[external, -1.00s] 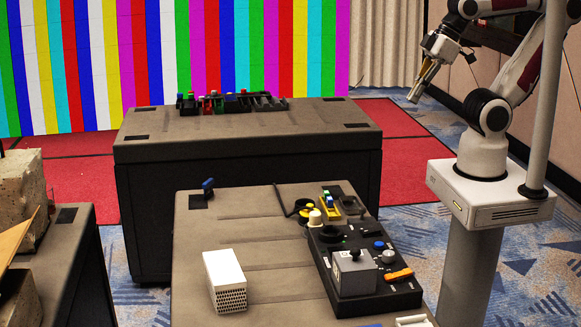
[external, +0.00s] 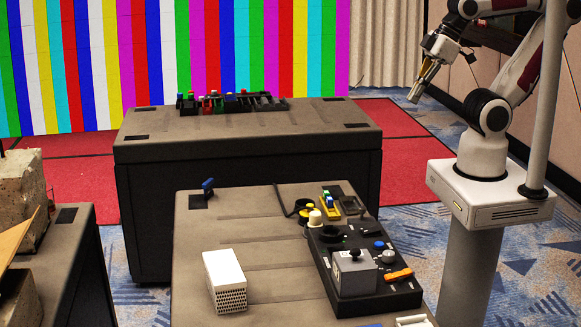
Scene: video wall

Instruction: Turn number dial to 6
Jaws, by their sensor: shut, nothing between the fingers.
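A black control panel (external: 378,291) lies on the right side of the near table. It carries a grey box with a black knob (external: 354,272), a blue round knob (external: 379,245), a pale round knob (external: 388,257), an orange lever (external: 398,274) and black round parts near its far end. The numbers are too small to read, so I cannot tell which part is the number dial or where it points. My gripper (external: 416,94) is shut and empty. It is raised at the upper right, well apart from the panel and beyond its far end.
A white vented box (external: 225,280) stands on the near table (external: 270,220). Yellow and black items (external: 329,203) sit beyond the panel. A second table (external: 250,130) behind holds several small coloured parts (external: 230,101). A grey upright pole (external: 548,90) stands beside my arm.

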